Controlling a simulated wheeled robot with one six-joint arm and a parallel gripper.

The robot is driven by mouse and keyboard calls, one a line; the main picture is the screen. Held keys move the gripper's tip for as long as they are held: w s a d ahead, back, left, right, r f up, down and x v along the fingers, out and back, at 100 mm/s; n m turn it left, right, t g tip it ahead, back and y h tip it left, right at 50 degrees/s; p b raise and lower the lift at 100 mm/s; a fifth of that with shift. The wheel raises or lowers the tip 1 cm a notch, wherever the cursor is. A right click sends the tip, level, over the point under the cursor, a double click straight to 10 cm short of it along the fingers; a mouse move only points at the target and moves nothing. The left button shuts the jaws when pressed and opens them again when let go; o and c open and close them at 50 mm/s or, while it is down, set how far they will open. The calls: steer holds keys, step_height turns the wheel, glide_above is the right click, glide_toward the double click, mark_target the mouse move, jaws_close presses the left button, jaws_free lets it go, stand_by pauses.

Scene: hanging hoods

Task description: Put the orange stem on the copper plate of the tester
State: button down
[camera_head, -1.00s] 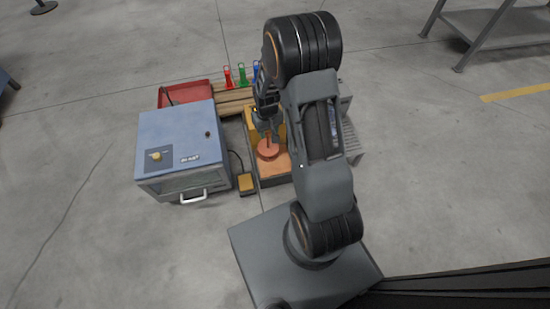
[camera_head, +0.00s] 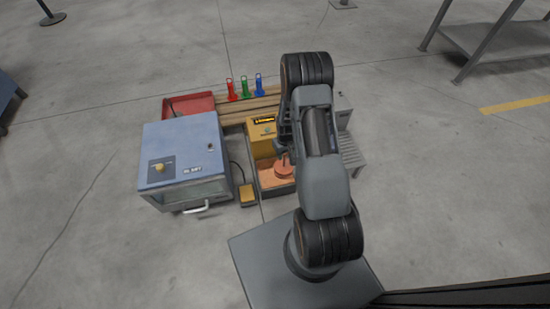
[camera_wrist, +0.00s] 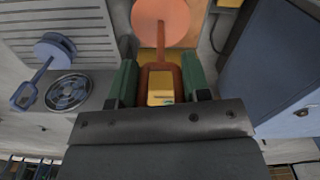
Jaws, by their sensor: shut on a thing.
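My gripper (camera_wrist: 160,78) is shut on the looped handle of the orange stem (camera_wrist: 165,22), with a green finger pad on either side. The stem's round disc points away from my gripper. In the head view the orange stem (camera_head: 284,171) is over the copper plate (camera_head: 267,180) of the yellow tester (camera_head: 262,137). I cannot tell whether the disc touches the plate. My gripper is mostly hidden behind my arm there.
A blue box (camera_head: 184,150) with a handle stands left of the tester. A yellow pedal (camera_head: 247,194), red tray (camera_head: 188,105) and red, green and blue upright pieces (camera_head: 245,88) are near. A grey ribbed unit (camera_head: 350,152) is right. A blue disc-ended piece (camera_wrist: 52,52) shows in the wrist view.

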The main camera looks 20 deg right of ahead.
steer(key=w+a+f+b, duration=0.1)
steer(key=w+f+b, duration=0.3)
steer(key=f, duration=0.5)
steer(key=shift+w+a+f+b, duration=0.25)
steer(key=shift+w+f+b, duration=0.1)
steer(key=shift+w, duration=0.9)
steer(key=shift+f, duration=0.15)
steer(key=c, duration=0.6)
jaws_free()
